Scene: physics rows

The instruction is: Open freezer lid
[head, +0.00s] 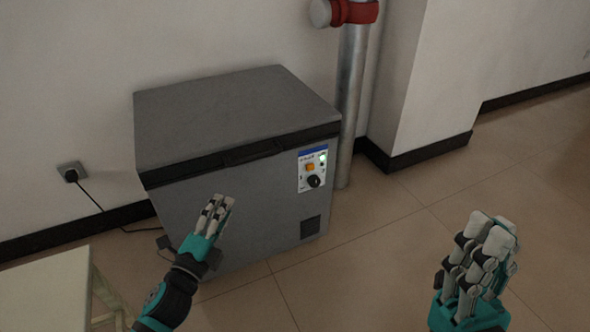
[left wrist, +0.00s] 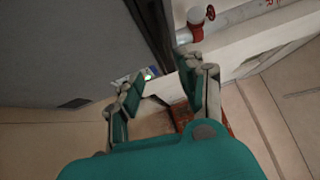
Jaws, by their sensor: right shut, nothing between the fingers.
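The grey chest freezer (head: 235,190) stands against the wall, left of centre in the head view. Its flat lid (head: 235,110) is closed, with a dark band and a recessed handle (head: 253,151) along the front edge. My left gripper (head: 222,206) is in front of the freezer's front face, below the lid edge, and appears apart from it. In the left wrist view its fingers (left wrist: 162,72) are spread with nothing between them. The freezer's grey side (left wrist: 75,45) fills the upper left there. My right gripper (head: 490,235) is shut and empty, over the floor at the right.
A control panel (head: 312,170) with a green light is on the freezer's front right. A metal pipe (head: 351,100) with a red fitting rises just right of it. A pale table (head: 45,295) is at lower left. A cord runs to a wall socket (head: 71,171). Floor at right is clear.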

